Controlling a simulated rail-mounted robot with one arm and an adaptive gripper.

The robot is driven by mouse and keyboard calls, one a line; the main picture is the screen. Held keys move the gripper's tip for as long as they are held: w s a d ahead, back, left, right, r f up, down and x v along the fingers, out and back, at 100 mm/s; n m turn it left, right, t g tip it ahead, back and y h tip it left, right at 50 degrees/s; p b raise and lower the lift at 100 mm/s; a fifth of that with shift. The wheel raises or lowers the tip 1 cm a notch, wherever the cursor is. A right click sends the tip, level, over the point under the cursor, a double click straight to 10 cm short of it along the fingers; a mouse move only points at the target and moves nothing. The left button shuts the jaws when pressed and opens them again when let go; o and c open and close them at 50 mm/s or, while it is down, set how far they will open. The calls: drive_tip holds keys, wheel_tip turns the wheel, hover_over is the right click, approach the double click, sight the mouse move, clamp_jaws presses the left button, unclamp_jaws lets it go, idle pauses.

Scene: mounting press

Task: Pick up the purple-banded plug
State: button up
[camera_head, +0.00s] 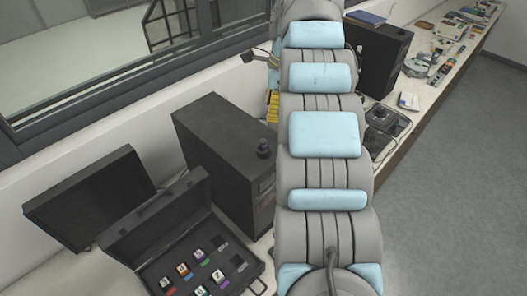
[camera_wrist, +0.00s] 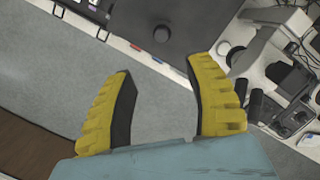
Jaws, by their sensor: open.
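The open black case (camera_head: 150,240) at lower left in the head view holds several small plugs with coloured bands. A plug with a purple band (camera_head: 199,256) sits in its back row. Another plug nearer the front also looks purple, but it is too small to be sure. My gripper (camera_wrist: 158,70) is open, with nothing between its yellow fingers in the wrist view. In the head view, only a bit of yellow finger shows beside my arm, well beyond the case.
A tall black box (camera_head: 225,150) stands behind the case, with a dark knob-like piece (camera_head: 263,149) on its top. A black monitor (camera_head: 90,195) stands at left. The bench runs back right with a second black box and devices. A window wall borders the left.

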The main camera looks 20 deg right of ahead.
sight(264, 141)
drive_tip(key=shift+w+a+f+p, duration=0.3)
drive_tip(key=shift+f+p, duration=0.45)
drive_tip(key=shift+f, duration=1.5)
drive_tip(key=shift+w+a+f+p, duration=0.1)
drive_tip(key=shift+a+f+p, duration=0.5)
drive_tip(key=shift+f, duration=1.7)
drive_tip(key=shift+w+a+f+p, duration=0.2)
drive_tip(key=shift+f+p, duration=0.7)
drive_tip(key=shift+f, duration=1.35)
clamp_jaws()
